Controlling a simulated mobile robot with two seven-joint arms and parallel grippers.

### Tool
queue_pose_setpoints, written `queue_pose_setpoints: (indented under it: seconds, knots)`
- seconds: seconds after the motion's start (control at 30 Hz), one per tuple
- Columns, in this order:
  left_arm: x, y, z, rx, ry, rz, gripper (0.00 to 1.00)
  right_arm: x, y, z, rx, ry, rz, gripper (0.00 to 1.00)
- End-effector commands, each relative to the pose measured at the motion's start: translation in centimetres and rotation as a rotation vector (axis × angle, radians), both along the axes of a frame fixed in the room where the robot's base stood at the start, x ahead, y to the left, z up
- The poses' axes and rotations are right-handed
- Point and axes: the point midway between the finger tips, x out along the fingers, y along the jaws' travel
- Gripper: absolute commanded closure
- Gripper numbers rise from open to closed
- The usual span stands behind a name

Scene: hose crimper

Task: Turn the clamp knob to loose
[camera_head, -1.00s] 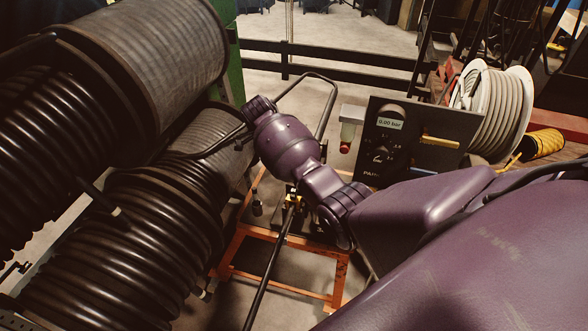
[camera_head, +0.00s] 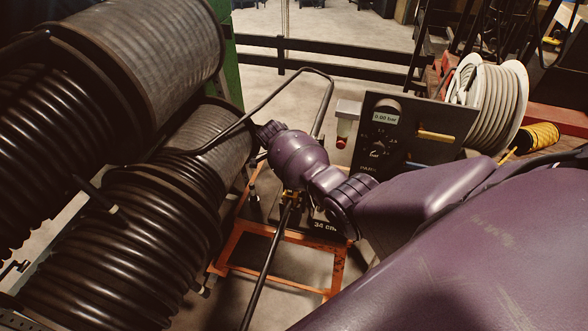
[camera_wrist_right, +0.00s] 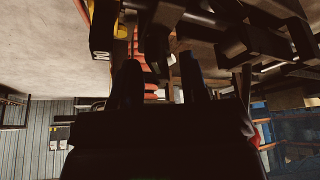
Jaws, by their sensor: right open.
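My right gripper (camera_wrist_right: 162,78) is open in the right wrist view, its two dark fingers apart, with dark machine parts and a red-orange stack beyond them. I cannot tell whether it touches any of them. In the head view my purple right arm reaches in from the right over an orange-framed stand (camera_head: 270,279), and its fingers are hidden. I cannot pick out the clamp knob for certain; the arm covers part of the stand. A dark control panel (camera_head: 375,163) has a display reading about 0.00 bar and a dial. My left gripper is not in view.
Large black hose reels (camera_head: 120,215) fill the left side. A black tube handle (camera_head: 325,105) rises beside my wrist, and a long black rod (camera_head: 266,270) runs down from the stand.

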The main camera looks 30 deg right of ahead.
Motion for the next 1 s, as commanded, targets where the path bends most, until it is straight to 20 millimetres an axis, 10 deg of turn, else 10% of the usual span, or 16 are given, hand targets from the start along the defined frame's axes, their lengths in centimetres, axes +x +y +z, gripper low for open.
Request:
queue_pose_setpoints:
  seconds: [0.37, 1.0]
  knots:
    - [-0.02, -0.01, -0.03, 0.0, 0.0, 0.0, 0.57, 0.01, 0.02, 0.02, 0.0, 0.0, 0.0, 1.0]
    - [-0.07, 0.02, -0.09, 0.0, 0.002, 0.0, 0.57, -0.09, 0.12, 0.02, 0.001, -0.002, 0.218, 1.0]
